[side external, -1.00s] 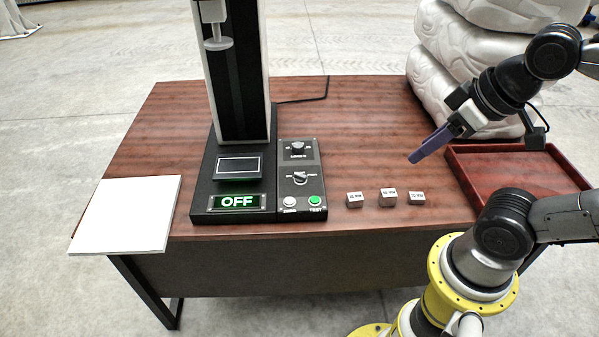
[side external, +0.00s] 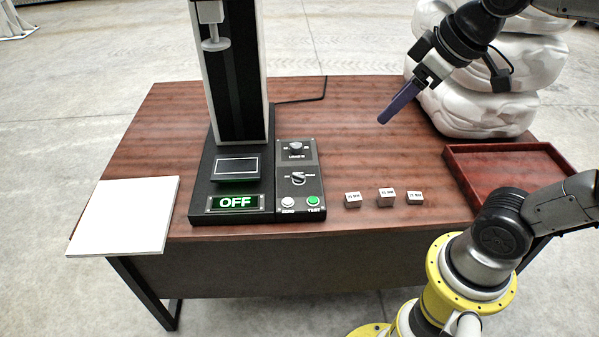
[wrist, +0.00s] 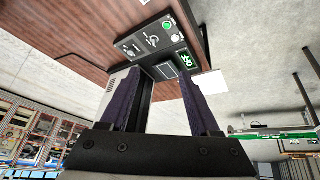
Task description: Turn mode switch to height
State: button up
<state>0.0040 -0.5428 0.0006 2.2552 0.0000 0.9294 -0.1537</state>
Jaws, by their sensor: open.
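The control panel (side external: 314,224) stands on the table beside a tall test stand (side external: 238,90). It carries two dark knobs: an upper one (side external: 295,148) and a lower one (side external: 298,178), whose small labels I cannot read for certain. Below them are a white button (side external: 287,202) and a green button (side external: 313,201). The display (side external: 236,202) reads OFF. My gripper (side external: 383,121) is open and empty, above the table to the right of the panel, touching nothing. In the wrist view the panel (wrist: 148,40) shows beyond my purple fingers (wrist: 162,98).
Several small labelled blocks (side external: 386,197) sit right of the panel. A red tray (side external: 510,149) lies at the table's right, with white sacks (side external: 480,100) behind it. A white board (side external: 123,216) lies at the left. The table between panel and tray is mostly clear.

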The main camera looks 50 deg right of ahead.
jog(key=w+g, duration=0.1)
jog(key=w, duration=0.8)
jog(key=n+g, duration=0.1)
jog(key=g, duration=0.4)
send_over(300, 175)
notch_tip(300, 175, down, 18)
notch_tip(300, 175, down, 14)
jog(key=shift+a+r, duration=0.1)
jog(key=shift+r, duration=0.15)
grip_shut()
